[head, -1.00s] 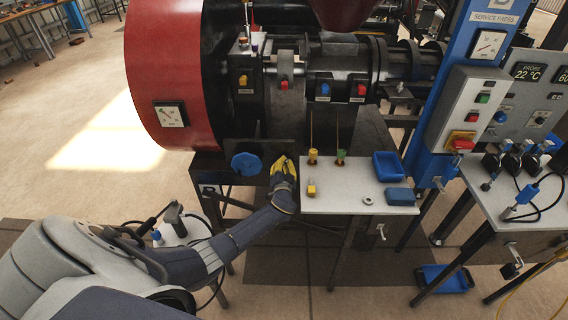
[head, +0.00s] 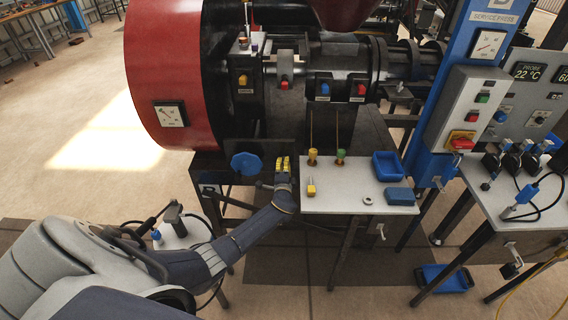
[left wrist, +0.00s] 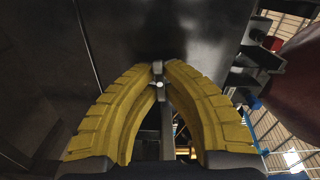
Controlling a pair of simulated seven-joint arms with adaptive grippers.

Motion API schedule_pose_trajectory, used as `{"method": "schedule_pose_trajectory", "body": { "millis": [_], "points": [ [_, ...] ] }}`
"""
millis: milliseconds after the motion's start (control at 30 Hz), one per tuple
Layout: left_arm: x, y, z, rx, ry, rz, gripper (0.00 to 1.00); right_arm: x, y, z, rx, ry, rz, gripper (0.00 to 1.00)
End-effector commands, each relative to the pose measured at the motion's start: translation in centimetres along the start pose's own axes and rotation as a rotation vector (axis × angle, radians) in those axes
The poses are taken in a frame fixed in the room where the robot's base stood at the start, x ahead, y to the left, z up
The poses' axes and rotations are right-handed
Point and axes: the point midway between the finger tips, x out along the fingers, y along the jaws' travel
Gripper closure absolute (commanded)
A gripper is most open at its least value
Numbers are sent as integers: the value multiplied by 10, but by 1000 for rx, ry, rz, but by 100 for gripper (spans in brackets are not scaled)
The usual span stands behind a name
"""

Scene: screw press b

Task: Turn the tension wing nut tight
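My left gripper (head: 283,162) is at the dark press frame, between the blue knob and the small white table. In the left wrist view its yellow fingers (left wrist: 161,70) come together at their tips. A thin grey metal piece, which looks like a wing of the wing nut (left wrist: 158,68), is pinched between the tips. The rest of the nut is hidden by the fingers, and in the head view the gripper covers it. How tight the nut sits cannot be seen. My right gripper is not in view.
The blue knob (head: 246,163) is just left of the gripper. The red drum (head: 165,70) rises behind. Floor is open at left.

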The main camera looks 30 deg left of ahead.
Motion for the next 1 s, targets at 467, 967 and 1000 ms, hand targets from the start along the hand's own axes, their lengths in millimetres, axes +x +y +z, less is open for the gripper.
{"method": "schedule_pose_trajectory", "body": {
  "millis": [467,967,1000],
  "points": [
    [0,1,0,450,0,-1,100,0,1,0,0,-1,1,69],
    [0,2,1,856,0,0,100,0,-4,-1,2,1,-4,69],
    [0,2,1,879,0,0,100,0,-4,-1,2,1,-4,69]
  ]
}}
